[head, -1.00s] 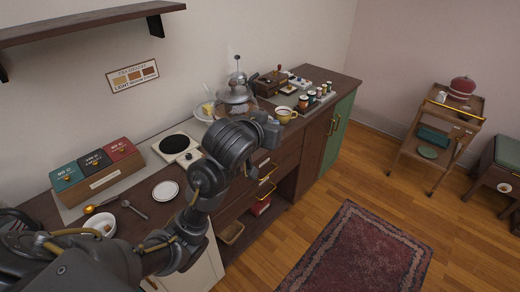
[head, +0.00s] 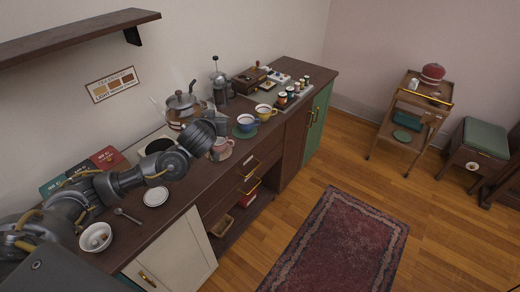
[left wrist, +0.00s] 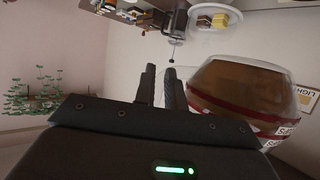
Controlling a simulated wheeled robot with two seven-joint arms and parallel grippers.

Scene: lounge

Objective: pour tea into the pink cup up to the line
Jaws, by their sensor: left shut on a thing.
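The glass teapot (head: 174,113) with a grey lid and brown tea stands out behind my left gripper in the head view. In the left wrist view, the teapot (left wrist: 240,92) shows brown tea and a red band, close beside the fingers. My left gripper (left wrist: 161,80) is shut on the teapot, its grip point partly hidden. In the head view my forearm and wrist cover part of the teapot. The pink cup (head: 222,150) is on the counter just right of my left wrist, partly covered; its inside and line cannot be made out. My right gripper is not in view.
A French press (head: 218,85) is behind. Tea boxes (head: 84,175) are at left.

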